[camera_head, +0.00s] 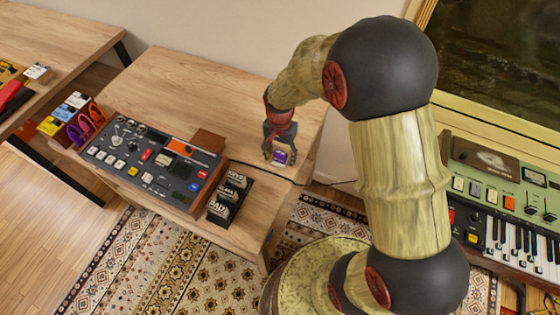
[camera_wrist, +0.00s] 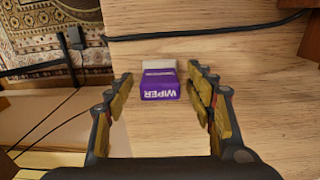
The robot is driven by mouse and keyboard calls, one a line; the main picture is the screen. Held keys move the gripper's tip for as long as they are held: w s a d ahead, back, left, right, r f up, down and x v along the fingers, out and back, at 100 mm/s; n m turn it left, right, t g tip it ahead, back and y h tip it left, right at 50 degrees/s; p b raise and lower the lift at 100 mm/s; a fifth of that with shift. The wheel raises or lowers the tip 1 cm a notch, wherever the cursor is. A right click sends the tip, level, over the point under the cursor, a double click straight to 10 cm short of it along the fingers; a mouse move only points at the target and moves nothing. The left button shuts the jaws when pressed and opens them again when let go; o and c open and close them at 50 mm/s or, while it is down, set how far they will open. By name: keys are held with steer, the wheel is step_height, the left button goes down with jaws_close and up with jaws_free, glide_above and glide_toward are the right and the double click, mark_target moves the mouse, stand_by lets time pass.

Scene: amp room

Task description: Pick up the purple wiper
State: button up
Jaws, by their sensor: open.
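The purple wiper (camera_head: 280,157) is a small block with a purple body and a pale top part, lying on the wooden table. In the wrist view the wiper (camera_wrist: 159,82) lies between the two fingers, with the word WIPER on its purple face. My gripper (camera_head: 279,152) reaches down over it near the table's right end. In the wrist view my gripper (camera_wrist: 162,85) is open, its fingers to the left and right of the wiper with a gap on each side. I cannot tell how far the fingertips are above the table.
A black cable (camera_wrist: 210,33) crosses the table beyond the wiper. A keyboard (camera_head: 530,240) stands at the right. Bare wood surrounds the wiper.

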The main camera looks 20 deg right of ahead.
steer(key=shift+r, duration=0.1)
steer(key=c, duration=0.4)
steer(key=c, duration=0.9)
